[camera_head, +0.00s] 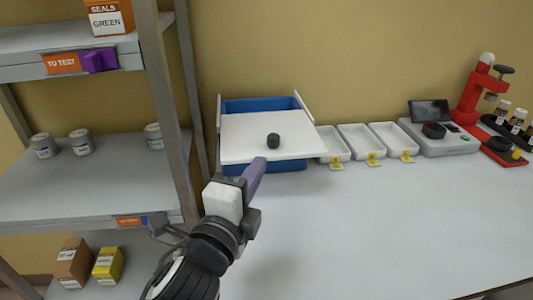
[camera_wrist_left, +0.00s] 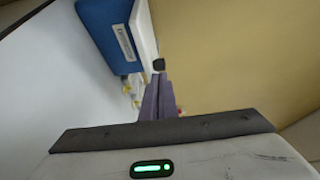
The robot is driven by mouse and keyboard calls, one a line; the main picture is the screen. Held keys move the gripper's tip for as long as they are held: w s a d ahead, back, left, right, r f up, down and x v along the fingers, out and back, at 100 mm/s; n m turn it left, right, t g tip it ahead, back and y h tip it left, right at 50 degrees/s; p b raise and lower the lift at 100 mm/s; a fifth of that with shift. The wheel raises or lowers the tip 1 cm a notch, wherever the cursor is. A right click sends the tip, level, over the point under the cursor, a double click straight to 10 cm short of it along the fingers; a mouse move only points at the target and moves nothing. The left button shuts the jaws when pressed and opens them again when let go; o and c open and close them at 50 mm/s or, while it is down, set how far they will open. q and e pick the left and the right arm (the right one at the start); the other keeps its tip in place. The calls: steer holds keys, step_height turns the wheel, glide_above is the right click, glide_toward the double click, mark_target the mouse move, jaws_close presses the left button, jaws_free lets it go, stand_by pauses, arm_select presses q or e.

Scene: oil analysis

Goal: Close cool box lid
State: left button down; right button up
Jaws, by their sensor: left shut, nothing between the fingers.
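The cool box is a blue box (camera_head: 262,104) at the back of the table, with white side rails. Its white lid (camera_head: 245,128) is slid toward the front, and a strip of the blue box shows open behind it. A black knob (camera_head: 273,140) stands on the lid. My left gripper (camera_head: 258,163) is shut and empty, its purple fingertips at the lid's front edge; I cannot tell whether they touch it. In the left wrist view, the fingers (camera_wrist_left: 160,82) are together, with the black knob (camera_wrist_left: 159,65) just beyond the tips. My right gripper is not in view.
White trays (camera_head: 362,143) with yellow labels stand right of the box. Farther right are a grey device (camera_head: 438,139) and a red press (camera_head: 474,95). A metal shelf (camera_head: 90,188) with cans stands close on the left. The table front is clear.

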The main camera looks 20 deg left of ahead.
mark_target(272, 144)
arm_select(q)
steer(key=w, duration=0.6)
steer(key=shift+w+d+f, duration=0.1)
steer(key=shift+w+d, duration=0.05)
steer(key=shift+d, duration=0.05)
